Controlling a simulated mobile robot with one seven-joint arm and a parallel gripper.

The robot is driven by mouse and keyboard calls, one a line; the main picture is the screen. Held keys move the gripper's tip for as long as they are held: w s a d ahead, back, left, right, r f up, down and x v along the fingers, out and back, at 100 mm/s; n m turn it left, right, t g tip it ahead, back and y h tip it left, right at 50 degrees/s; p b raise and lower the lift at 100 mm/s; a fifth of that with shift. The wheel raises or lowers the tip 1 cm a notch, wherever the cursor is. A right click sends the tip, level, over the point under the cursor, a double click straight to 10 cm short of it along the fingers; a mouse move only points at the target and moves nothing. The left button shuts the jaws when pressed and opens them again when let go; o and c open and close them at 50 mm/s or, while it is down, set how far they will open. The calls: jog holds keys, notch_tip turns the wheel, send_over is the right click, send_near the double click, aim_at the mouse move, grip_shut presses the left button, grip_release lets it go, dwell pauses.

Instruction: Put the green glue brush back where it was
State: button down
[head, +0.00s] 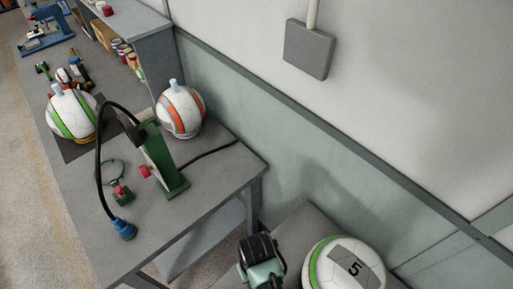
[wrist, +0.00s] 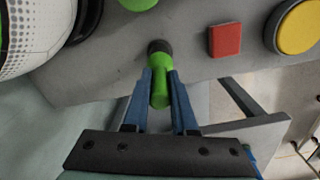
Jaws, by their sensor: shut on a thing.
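The green glue brush (wrist: 160,92) is in the wrist view, its green handle between the two blue fingers of my gripper (wrist: 160,86). My gripper is shut on it. The brush's dark round end (wrist: 159,47) points away from my gripper, over a grey surface (wrist: 186,65). I cannot tell whether that end touches the surface. Another green piece (wrist: 138,4) shows at the top edge, cut off by the frame. I cannot make out my gripper or the held brush in the head view.
The wrist view shows a white ball (wrist: 38,32) at left, a red block (wrist: 225,40) and a yellow round piece (wrist: 298,27) at right. In the head view, a bench (head: 215,180) bears a green stand (head: 160,160) with a black hose, and balls. A numbered ball (head: 345,262) sits lower right.

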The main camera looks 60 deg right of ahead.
jog(key=shift+f, duration=0.45)
jog(key=c, duration=0.7)
grip_release()
